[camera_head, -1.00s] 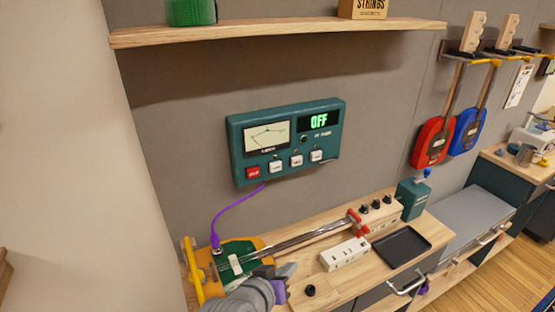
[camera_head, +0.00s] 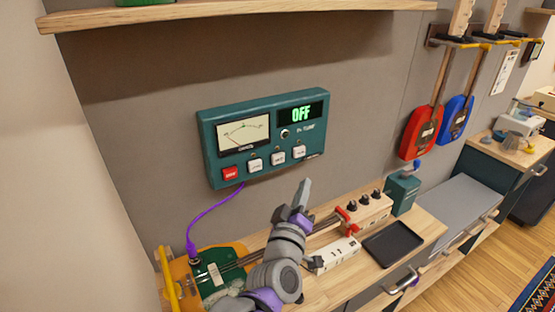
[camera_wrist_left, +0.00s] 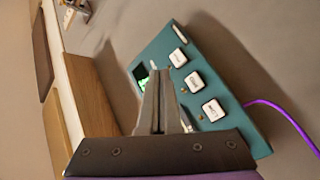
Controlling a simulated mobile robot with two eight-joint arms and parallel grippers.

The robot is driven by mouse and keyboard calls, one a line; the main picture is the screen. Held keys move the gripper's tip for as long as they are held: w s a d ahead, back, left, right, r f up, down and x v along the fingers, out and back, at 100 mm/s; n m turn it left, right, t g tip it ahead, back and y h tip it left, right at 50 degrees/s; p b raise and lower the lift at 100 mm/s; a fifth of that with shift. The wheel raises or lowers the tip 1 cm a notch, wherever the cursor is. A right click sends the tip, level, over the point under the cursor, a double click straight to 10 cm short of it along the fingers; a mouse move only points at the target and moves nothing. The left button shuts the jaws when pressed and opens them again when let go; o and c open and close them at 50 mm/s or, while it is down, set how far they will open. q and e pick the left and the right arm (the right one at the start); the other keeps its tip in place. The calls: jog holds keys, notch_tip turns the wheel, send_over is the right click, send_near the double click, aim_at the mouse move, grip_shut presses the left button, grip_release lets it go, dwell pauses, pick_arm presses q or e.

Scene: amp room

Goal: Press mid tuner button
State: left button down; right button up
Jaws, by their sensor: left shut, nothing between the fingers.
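The teal tuner (camera_head: 262,136) is on the wall, with a dial, a screen reading OFF, a red button (camera_head: 230,174) and three white buttons. The middle white button (camera_head: 278,158) sits between the left white button (camera_head: 255,165) and the right white button (camera_head: 299,152); their labels are too small to read. My left gripper (camera_head: 304,187) is shut and empty, pointing up just below the tuner's lower right. In the left wrist view, its fingers (camera_wrist_left: 159,82) overlap the tuner (camera_wrist_left: 178,30) beside three white buttons; contact cannot be told. My right gripper is not in view.
A guitar (camera_head: 210,275) lies on the wooden bench, with a purple cable (camera_head: 212,207) running up to the tuner. A white power strip (camera_head: 335,254), a knobbed wooden block (camera_head: 366,212) and a black tray (camera_head: 393,244) stand to the right. A shelf (camera_head: 240,13) is above.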

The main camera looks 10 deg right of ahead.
aim_at(278, 159)
pick_arm(q)
jog(key=w+a+p, duration=0.3)
jog(key=w+p, duration=0.2)
jog(key=w, duration=0.3)
jog(key=shift+w+a, duration=0.2)
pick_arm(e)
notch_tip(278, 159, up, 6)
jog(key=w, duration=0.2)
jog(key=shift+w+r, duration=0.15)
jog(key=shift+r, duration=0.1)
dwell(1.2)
pick_arm(q)
jog(key=shift+w+a+p, duration=0.1)
jog(key=shift+w+p, duration=0.2)
jog(key=shift+w, duration=0.1)
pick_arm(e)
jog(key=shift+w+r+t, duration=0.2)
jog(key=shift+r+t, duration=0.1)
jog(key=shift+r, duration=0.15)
pick_arm(q)
jog(key=shift+s, duration=0.1)
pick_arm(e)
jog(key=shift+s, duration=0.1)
